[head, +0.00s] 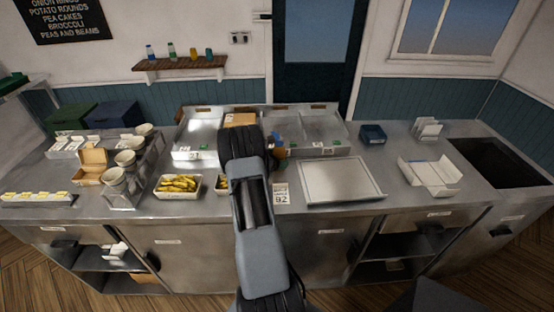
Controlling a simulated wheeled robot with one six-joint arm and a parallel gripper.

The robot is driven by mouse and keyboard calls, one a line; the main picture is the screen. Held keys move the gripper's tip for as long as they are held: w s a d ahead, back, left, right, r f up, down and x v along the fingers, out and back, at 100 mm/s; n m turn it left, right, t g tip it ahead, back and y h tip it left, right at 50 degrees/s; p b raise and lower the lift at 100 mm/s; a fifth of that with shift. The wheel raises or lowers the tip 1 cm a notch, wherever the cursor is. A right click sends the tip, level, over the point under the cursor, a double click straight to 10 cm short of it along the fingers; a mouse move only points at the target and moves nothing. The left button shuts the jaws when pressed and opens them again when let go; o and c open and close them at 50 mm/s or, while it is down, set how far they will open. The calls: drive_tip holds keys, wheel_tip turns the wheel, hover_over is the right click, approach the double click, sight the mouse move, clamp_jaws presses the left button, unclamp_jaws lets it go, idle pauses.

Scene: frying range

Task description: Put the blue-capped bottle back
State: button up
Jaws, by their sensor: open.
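My gripper (274,146) is at the end of the dark arm, over the front of the steel pans at the middle of the counter. It is open, and its fingers are small and mostly hidden by the wrist. On the wooden wall shelf (180,63), a small bottle with a blue cap (150,53) stands upright at the left end. Several other small bottles or jars (194,54) stand to its right.
A tray of yellow food (178,186) and white cups (125,159) stand to the left of my arm. A number card (280,194) and a flat steel tray (341,179) lie to the right. An open white carton (430,175) and a dark sink (500,160) are farther right.

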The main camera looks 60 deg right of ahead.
drive_tip(key=w+a+r+m+t+y+b, duration=0.15)
drive_tip(key=a+r, duration=0.25)
drive_tip(key=a, duration=0.5)
drive_tip(key=a+r+m+t+y+b, duration=0.1)
drive_tip(key=a+r+m, duration=0.3)
drive_tip(key=a, duration=0.5)
drive_tip(key=w+a+r+m+t+y+b, duration=0.1)
drive_tip(key=a+r+y, duration=0.1)
drive_tip(key=a+r, duration=0.45)
drive_tip(key=s+a+r+m+t+y, duration=0.1)
drive_tip(key=s+a+m+t+y, duration=0.2)
drive_tip(key=a, duration=0.9)
drive_tip(key=s+a+r+m+t+y, duration=0.1)
drive_tip(key=s+a+m+t+y, duration=0.2)
drive_tip(key=a, duration=1)
drive_tip(key=s+m+y, duration=0.1)
drive_tip(key=s+y, duration=0.1)
drive_tip(key=shift+s, duration=0.4)
drive_tip(key=shift+t, duration=0.25)
drive_tip(key=shift+f, duration=0.2)
drive_tip(key=shift+c, duration=0.4)
